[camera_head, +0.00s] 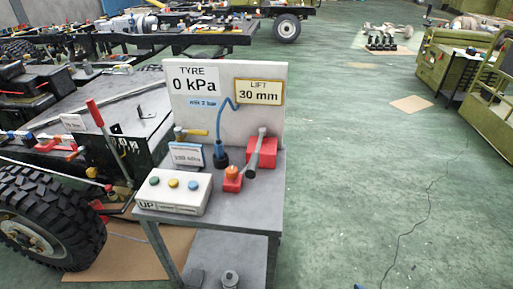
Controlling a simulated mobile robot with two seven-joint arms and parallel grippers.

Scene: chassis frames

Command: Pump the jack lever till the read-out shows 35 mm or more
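The read-out board (181,116) stands upright at the back of a small grey bench. Its yellow-framed LIFT read-out (258,93) shows 30 mm. On the bench's right side, a grey lever (256,155) slants in front of a red block (269,152); it looks like the jack lever, though no label confirms this. A second lever with a red handle (95,112) leans up beside the chassis, left of the bench. Neither of my grippers is in view, and nothing touches either lever.
A white box with coloured buttons (156,194), a red block with an orange knob (233,177) and a blue-framed sign (187,156) crowd the bench. A large tyre (50,220) stands at left. The floor (370,200) right of the bench is clear.

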